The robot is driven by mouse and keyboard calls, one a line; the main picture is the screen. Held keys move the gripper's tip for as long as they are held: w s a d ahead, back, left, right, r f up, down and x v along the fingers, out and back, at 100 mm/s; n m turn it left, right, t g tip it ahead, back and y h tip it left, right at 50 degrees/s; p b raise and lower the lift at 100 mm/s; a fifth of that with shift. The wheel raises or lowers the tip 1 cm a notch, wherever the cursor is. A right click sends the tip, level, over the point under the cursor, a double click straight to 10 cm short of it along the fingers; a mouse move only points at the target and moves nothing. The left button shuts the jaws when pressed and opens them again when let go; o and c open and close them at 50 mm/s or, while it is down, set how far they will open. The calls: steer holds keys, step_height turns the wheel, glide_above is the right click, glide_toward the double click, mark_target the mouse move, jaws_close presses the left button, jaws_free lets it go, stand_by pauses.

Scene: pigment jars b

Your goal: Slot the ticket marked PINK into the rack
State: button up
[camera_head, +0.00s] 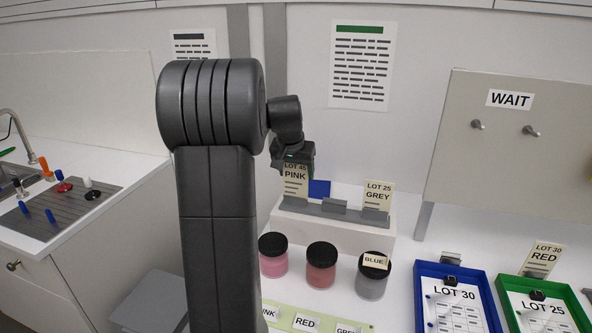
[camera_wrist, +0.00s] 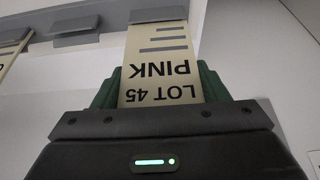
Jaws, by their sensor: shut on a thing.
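My gripper (camera_head: 293,160) is shut on the top of the cream PINK ticket, marked LOT 45 (camera_head: 295,181), and holds it upright over the left part of the grey rack (camera_head: 335,209). In the wrist view the PINK ticket (camera_wrist: 158,62) reaches from between the green fingers (camera_wrist: 160,88) to a grey holder of the rack (camera_wrist: 158,14). Its lower end meets that holder; I cannot tell how deep it sits. A GREY ticket, LOT 25 (camera_head: 378,194), stands in the rack's right part.
The rack is on a white block (camera_head: 335,232). Jars with pink (camera_head: 273,263), red (camera_head: 321,274) and grey (camera_head: 371,287) contents stand in front; the grey one bears a BLUE label. A blue tray (camera_head: 425,310) and a green tray (camera_head: 510,315) lie right. A blue piece (camera_head: 319,188) shows behind the rack.

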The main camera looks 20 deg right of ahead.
steer(key=shift+f+b, duration=0.75)
steer(key=shift+f, duration=0.5)
steer(key=o, duration=1)
steer(key=shift+r, duration=0.2)
step_height(320, 180, up, 6)
steer(key=p, duration=0.5)
steer(key=shift+f, duration=0.1)
